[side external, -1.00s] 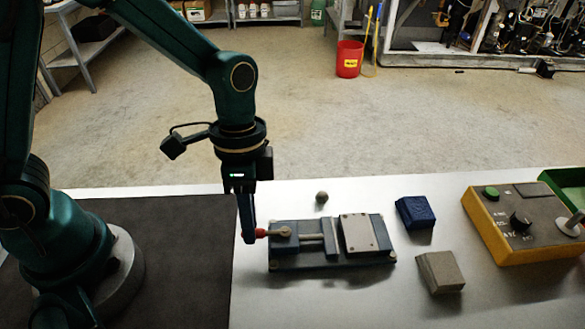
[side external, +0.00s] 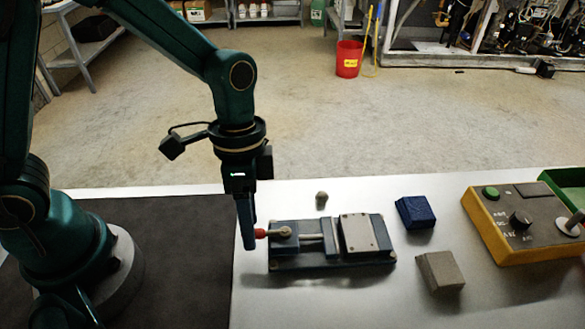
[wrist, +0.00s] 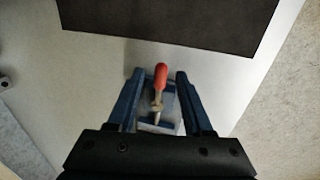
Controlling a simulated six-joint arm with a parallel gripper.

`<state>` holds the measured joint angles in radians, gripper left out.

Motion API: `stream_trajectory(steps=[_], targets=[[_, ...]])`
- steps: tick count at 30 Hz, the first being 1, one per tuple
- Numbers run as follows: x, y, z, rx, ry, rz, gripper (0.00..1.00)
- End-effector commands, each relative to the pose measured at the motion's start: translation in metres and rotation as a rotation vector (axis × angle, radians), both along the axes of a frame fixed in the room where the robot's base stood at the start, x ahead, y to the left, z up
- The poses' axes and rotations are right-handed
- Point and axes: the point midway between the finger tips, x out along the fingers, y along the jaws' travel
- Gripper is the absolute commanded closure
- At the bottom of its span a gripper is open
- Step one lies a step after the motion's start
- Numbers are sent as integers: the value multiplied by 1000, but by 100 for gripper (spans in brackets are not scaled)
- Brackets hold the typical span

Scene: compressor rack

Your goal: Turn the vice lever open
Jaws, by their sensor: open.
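The blue vice (side external: 330,262) lies on the white tabletop in the side view. Its lever has a red knob (side external: 261,233) and a short metal arm running to a round hub (side external: 284,231) at the vice's left end. The lever points left in the side view. My gripper (side external: 249,246) points down at the knob. In the wrist view the red knob (wrist: 161,76) lies between the two blue fingers of my open gripper (wrist: 158,76), with a gap on each side. I cannot tell whether either finger touches it.
A grey knob-like piece (side external: 322,199) stands behind the vice. A blue block (side external: 415,212) and a grey-brown block (side external: 440,271) lie to its right. A yellow control box (side external: 525,225) and green tray (side external: 570,186) stand farther right. The table in front of the vice is clear.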

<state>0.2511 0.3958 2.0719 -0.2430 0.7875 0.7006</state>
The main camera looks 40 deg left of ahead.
Motion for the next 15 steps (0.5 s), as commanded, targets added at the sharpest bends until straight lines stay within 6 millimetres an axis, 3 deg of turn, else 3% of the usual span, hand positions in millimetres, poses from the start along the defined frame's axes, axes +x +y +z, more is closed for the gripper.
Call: stream_trajectory(steps=[9, 15], targets=[[7, 5, 37, -2, -6, 1, 49], [7, 7, 48, -1, -3, 2, 49]])
